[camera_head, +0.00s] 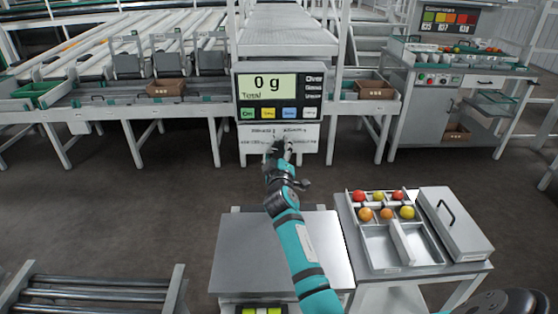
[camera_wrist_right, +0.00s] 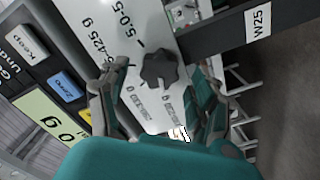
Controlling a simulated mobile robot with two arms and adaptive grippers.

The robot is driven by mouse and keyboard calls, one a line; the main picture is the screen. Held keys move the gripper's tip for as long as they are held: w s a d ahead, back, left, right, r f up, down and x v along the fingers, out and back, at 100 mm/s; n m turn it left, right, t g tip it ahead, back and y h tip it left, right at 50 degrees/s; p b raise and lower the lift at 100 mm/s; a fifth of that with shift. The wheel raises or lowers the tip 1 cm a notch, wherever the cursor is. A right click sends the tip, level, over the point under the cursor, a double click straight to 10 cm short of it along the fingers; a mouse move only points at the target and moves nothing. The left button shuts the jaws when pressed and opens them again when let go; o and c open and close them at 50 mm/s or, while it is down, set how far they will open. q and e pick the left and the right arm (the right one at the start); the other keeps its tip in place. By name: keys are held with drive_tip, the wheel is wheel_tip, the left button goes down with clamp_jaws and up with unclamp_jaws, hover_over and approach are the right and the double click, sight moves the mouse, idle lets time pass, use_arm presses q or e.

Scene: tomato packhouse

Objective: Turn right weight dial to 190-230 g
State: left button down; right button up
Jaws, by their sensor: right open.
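The dark lobed dial (camera_wrist_right: 158,70) sits on a white panel (camera_wrist_right: 110,25) with printed marks, some reading "-425 g" and "5.0-5". The dial's setting cannot be read. My right gripper (camera_wrist_right: 158,78) is open, with one finger on each side of the dial; I cannot tell whether they touch it. In the head view my right gripper (camera_head: 280,146) reaches the white panel (camera_head: 308,133) under the weight display (camera_head: 279,94) and hides the dial there. The display reads 0 g. My left gripper is not in view.
A bare grey tabletop (camera_head: 240,250) lies below my right arm. Beside it, a tray (camera_head: 375,250) holds several red, yellow and orange tomatoes, next to a grey box (camera_head: 462,235). Buttons (camera_wrist_right: 62,86) flank the panel. A conveyor line (camera_head: 140,60) runs behind.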

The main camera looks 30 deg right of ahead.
drive_tip(key=v, duration=1.1)
drive_tip(key=shift+s, duration=0.3)
drive_tip(key=shift+a, duration=0.1)
